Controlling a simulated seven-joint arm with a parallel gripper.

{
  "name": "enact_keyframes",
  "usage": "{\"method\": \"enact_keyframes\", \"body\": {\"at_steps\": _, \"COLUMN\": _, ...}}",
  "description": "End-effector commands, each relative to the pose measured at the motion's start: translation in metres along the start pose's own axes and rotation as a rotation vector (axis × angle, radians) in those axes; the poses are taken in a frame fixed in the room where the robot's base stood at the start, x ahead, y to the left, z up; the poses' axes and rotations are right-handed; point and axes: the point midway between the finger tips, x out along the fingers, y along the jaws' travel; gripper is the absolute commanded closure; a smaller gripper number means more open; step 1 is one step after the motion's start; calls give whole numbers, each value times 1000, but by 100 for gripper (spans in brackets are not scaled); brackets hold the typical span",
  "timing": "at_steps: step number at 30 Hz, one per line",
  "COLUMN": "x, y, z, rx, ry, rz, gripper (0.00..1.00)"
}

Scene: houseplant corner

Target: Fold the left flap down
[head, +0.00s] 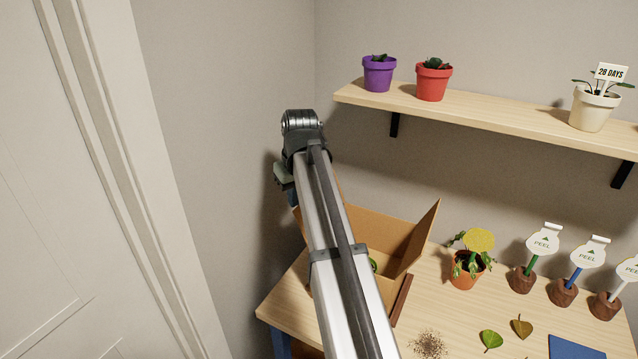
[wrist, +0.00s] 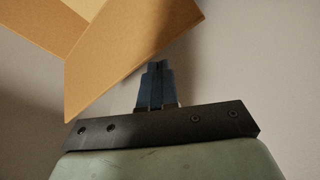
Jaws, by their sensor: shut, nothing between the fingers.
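An open cardboard box (head: 378,232) stands at the table's back left, partly hidden behind my arm. Its right flap (head: 421,232) stands up, tilted outward. The left flap is mostly hidden by my arm in the head view. In the wrist view a tan cardboard panel (wrist: 125,62), likely the left flap, slants down from the top, its edge close beside my fingers. My gripper (head: 292,198) is at the box's left side, near the wall. Its blue fingers (wrist: 157,72) are together with nothing between them. Whether they touch the cardboard I cannot tell.
Something green (head: 373,264) shows inside the box. A potted plant (head: 466,268) with a yellow tag stands right of the box. A shelf (head: 480,108) with pots hangs above.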

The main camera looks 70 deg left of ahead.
Motion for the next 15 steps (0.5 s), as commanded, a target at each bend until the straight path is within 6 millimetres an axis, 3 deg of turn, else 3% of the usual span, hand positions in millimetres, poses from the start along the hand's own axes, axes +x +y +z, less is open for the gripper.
{"method": "enact_keyframes", "body": {"at_steps": 15, "x": -4, "y": 12, "z": 21, "rx": 0, "ry": 1, "rz": 0, "gripper": 100}}
